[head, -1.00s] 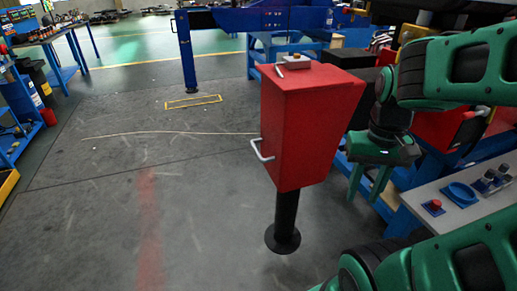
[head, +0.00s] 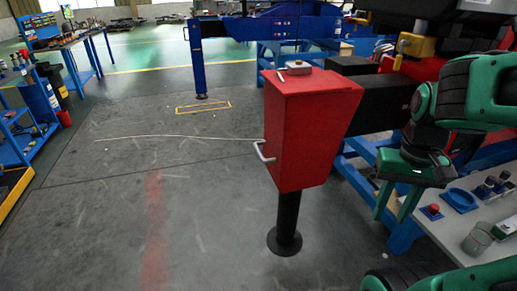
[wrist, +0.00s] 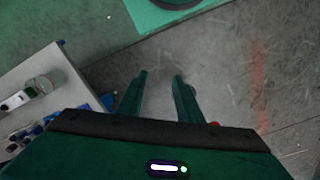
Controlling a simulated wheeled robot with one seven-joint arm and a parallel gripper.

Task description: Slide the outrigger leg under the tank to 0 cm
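The red tank (head: 310,130) stands in the middle of the head view, on a black leg (head: 287,215) with a round foot plate (head: 285,242) at the floor. A white handle (head: 263,152) sticks out of the tank's left side. My gripper (head: 395,208) hangs to the right of the tank, apart from the tank and leg, fingers pointing down. In the wrist view my gripper (wrist: 160,78) is open and empty, with bare floor between its fingers. The leg is not clearly seen in the wrist view.
A black beam (head: 385,115) runs behind the tank. A blue leg (head: 196,60) stands farther back, near a yellow floor outline (head: 203,107). The floor left of the tank is clear.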

